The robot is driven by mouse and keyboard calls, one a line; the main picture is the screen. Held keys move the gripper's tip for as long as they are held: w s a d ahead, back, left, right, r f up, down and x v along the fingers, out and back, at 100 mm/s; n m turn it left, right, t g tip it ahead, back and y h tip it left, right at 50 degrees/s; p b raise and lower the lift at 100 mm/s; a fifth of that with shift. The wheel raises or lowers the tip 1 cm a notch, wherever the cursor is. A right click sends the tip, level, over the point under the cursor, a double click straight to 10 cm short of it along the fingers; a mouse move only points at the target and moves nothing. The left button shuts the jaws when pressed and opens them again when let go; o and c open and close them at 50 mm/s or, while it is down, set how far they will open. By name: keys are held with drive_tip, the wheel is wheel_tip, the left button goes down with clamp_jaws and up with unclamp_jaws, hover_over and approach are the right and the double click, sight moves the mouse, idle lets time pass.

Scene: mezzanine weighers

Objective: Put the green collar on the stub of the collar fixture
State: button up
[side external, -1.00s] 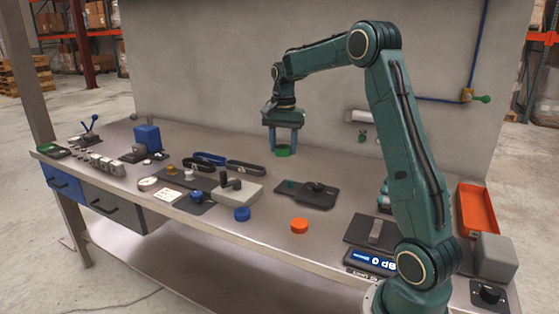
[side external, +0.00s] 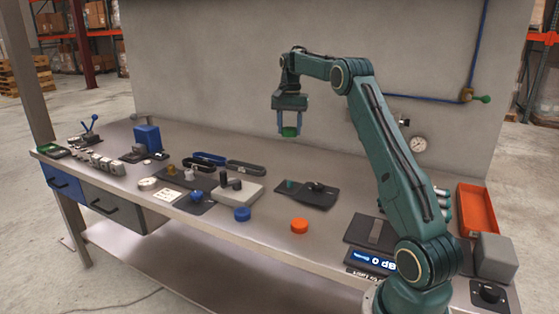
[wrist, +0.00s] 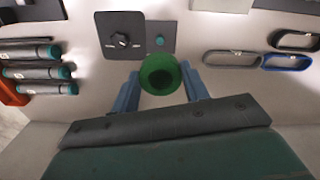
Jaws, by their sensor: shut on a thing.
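My gripper (side external: 290,130) is shut on the green collar (side external: 289,132), held in the air above the rear of the bench. In the wrist view the collar (wrist: 148,76) sits between the two blue fingers, its round opening facing the camera. I cannot tell for certain that this plate is the collar fixture.
A blue round piece (side external: 242,214) and an orange one (side external: 299,226) lie near the front edge. Black and blue oval loops (side external: 208,159) lie farther back. An orange tray (side external: 478,209) is at right.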

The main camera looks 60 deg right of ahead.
sight(290, 182)
drive_tip(key=shift+d, duration=0.7)
wheel_tip(290, 182, down, 20)
idle(0.9)
drive_tip(key=shift+f, duration=0.1)
drive_tip(key=o, duration=1)
wheel_tip(290, 182, up, 12)
drive_tip(key=shift+r, duration=0.15)
